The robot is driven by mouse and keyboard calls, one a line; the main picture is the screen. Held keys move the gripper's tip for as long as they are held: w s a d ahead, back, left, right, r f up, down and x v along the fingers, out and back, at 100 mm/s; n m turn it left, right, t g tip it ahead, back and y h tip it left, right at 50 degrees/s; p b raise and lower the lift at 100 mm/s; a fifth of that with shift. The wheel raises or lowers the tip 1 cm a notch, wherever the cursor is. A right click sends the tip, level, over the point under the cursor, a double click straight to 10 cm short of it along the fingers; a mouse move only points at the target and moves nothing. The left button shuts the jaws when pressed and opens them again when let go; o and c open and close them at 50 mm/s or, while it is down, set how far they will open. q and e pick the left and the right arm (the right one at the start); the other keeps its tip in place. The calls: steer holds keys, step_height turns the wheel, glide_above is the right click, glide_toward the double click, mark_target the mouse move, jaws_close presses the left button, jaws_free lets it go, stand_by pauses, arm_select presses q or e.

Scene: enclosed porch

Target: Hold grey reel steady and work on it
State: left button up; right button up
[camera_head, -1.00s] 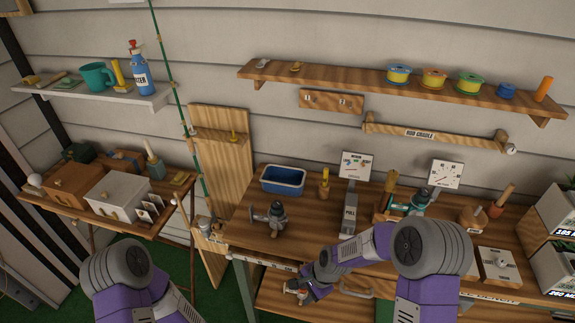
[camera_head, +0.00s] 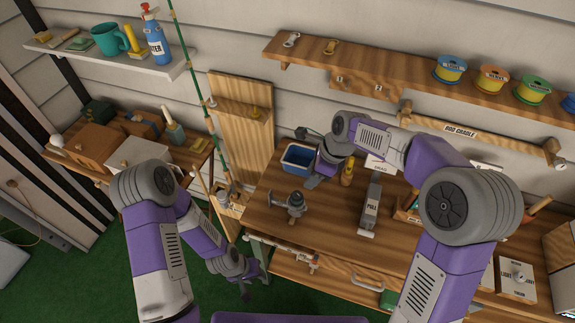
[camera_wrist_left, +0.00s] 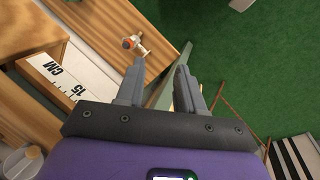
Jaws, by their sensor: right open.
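The grey reel (camera_head: 291,203) stands on the wooden bench, near its front left, in the head view. My right gripper (camera_head: 313,181) is above the bench behind the reel, beside the blue tray, and apart from the reel. Its fingers are small and partly hidden here. My left gripper (camera_head: 245,290) hangs low in front of the bench's left end, below and left of the reel. In the left wrist view its two fingers (camera_wrist_left: 160,70) are apart with nothing between them.
The blue tray (camera_head: 298,158) lies behind the reel. A grey scale marked PULL (camera_head: 371,205) stands to its right. A green rod (camera_head: 190,70) rises at the bench's left end. A small orange-and-white fitting (camera_head: 313,262) sticks out at the bench front. Green floor is open below.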

arm_select(q)
steer(key=w+a+r+m+y, duration=0.1)
steer(key=w+a+r, duration=0.2)
steer(key=w+a, duration=0.45)
steer(key=w+a+r+m+y, duration=0.1)
steer(key=w+a+r+y, duration=0.3)
steer(key=w, duration=0.6)
step_height(320, 180, up, 16)
steer(key=m+h, duration=0.1)
steer(key=m, duration=0.3)
glide_above(270, 192)
steer(key=shift+f+g, duration=0.15)
steer(key=shift+g, duration=0.15)
steer(key=shift+f, duration=3.6)
steer(key=shift+c, duration=0.3)
jaws_close()
